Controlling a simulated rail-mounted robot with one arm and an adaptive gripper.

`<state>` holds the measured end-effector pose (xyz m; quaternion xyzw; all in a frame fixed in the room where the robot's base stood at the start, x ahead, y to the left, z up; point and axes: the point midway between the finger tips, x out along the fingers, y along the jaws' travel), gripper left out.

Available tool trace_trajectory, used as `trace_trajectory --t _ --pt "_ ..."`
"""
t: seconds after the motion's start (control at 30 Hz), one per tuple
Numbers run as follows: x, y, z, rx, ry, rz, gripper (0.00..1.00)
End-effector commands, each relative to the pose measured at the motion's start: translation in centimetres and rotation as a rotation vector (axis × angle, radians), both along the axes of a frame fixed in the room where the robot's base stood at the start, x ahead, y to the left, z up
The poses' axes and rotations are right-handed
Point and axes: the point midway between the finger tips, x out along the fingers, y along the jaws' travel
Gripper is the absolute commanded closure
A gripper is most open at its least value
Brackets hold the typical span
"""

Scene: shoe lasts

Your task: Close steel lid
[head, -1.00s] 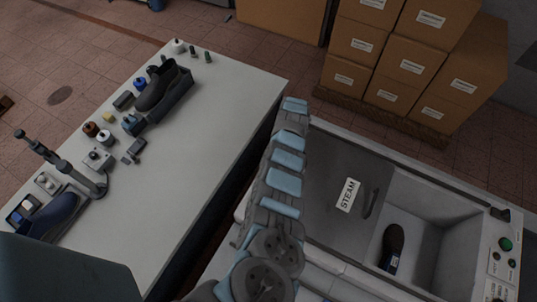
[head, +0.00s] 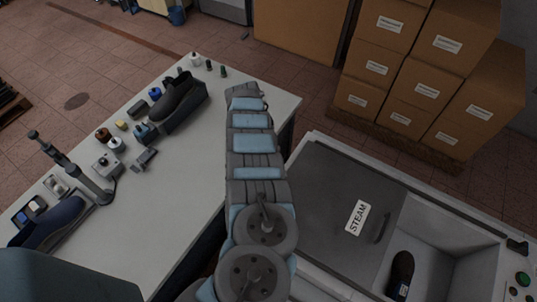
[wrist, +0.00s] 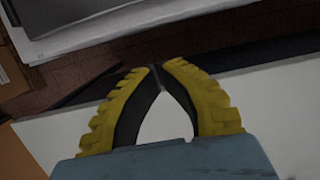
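The grey steel lid (head: 330,207) lies flat over the left part of the steam box (head: 455,242) in the head view. It bears a white STEAM label and a dark bar handle (head: 383,228) near its right edge. The right part of the box is open, and a dark shoe (head: 401,275) stands inside. My gripper (wrist: 157,68) shows in the wrist view with its yellow-backed fingertips together and nothing between them. It is apart from the lid. In the head view the gripper itself cannot be made out beyond my arm.
A white worktable (head: 185,190) with shoes and small tools stands to the left, and its pale top shows below my gripper in the wrist view. Stacked cardboard boxes (head: 400,80) stand behind the steam box. A control panel with a green button (head: 523,279) is at its right.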

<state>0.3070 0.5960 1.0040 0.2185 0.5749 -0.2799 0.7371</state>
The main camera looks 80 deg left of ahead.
Motion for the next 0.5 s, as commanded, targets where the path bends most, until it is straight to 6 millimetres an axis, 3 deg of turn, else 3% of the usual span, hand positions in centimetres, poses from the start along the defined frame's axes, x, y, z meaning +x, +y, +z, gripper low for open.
trace_trajectory --t 0.5 --pt "1.0 -1.2 -6.5 -0.003 0.001 -0.002 1.00"
